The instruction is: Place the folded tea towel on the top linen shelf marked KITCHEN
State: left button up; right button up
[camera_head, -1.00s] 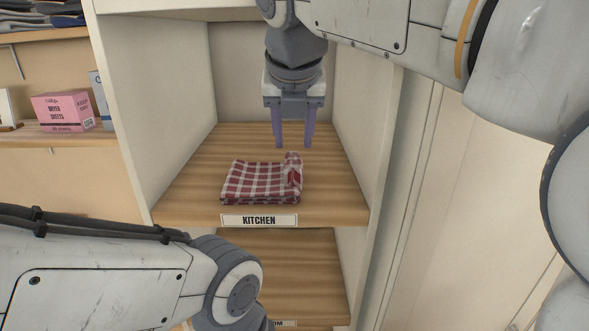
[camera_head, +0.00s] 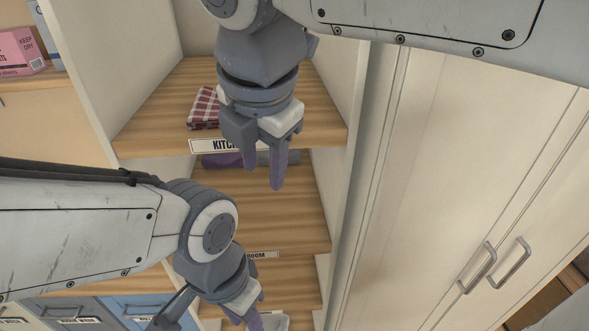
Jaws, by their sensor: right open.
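The red and white checked tea towel (camera_head: 203,108) lies folded on the wooden KITCHEN shelf (camera_head: 155,115), towards its front. My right gripper hides part of the towel. My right gripper (camera_head: 263,178) is open and empty, pointing down in front of the shelf's front edge. It covers part of the KITCHEN label (camera_head: 213,146). My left gripper (camera_head: 257,322) is low in the picture, near a lower shelf. Its fingertips are cut off by the bottom edge, so its opening cannot be told.
Below is another shelf (camera_head: 265,205) with purple and grey items at its back and a partly hidden label. Closed cabinet doors with two handles (camera_head: 478,268) stand on the right. Pink box (camera_head: 20,52) at far left; grey and blue bins at bottom left.

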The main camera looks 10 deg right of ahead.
jog(key=s+d+f+m+g, duration=0.2)
jog(key=s+f+m, duration=0.3)
jog(key=f+m, duration=0.5)
jog(key=s+d+f+m+g, duration=0.1)
jog(key=s+d+f+m, duration=0.2)
jog(key=s+f+m, duration=0.3)
notch_tip(320, 180, down, 4)
jog(key=m, duration=0.4)
jog(key=shift+g+y, duration=0.3)
jog(key=shift+g, duration=0.1)
jog(key=shift+d, duration=0.1)
